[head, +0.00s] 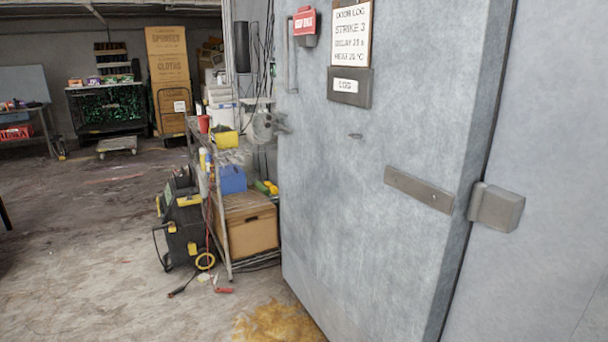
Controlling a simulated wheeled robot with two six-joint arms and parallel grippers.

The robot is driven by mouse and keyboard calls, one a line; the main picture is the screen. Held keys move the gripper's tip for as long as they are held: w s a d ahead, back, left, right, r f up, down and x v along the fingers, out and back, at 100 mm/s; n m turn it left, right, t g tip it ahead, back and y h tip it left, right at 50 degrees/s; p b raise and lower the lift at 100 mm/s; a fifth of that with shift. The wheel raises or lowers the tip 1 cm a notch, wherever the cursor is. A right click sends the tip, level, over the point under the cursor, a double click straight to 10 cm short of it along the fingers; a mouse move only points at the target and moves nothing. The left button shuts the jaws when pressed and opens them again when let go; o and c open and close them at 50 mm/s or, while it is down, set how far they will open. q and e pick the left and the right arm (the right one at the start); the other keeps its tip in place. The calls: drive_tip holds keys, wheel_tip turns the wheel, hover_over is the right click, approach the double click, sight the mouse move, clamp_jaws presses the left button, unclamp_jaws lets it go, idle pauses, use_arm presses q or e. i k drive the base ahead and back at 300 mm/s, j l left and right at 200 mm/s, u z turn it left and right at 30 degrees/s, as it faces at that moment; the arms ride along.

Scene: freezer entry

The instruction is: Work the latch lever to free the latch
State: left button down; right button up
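A large grey metal door (360,230) fills the right half of the head view. A grey metal fitting (267,126) sticks out at its left edge, at about mid-height. It may be the latch with its lever, but it is small and I cannot tell its parts or position. A flat strap (419,189) runs toward a block-shaped hinge (497,206) at the right edge. Neither of my grippers is in view.
A shelf cart with a cardboard box (250,228) and a black-and-yellow machine (182,232) stand left of the door. A yellowish stain (279,324) lies on the floor by it. A red box (305,23) and door log sign (350,35) are above. Floor at left is mostly clear.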

sight(274, 123)
drive_tip(key=i+j, duration=0.85)
drive_tip(key=i, duration=0.2)
drive_tip(key=i+u, duration=0.3)
drive_tip(key=i, duration=0.25)
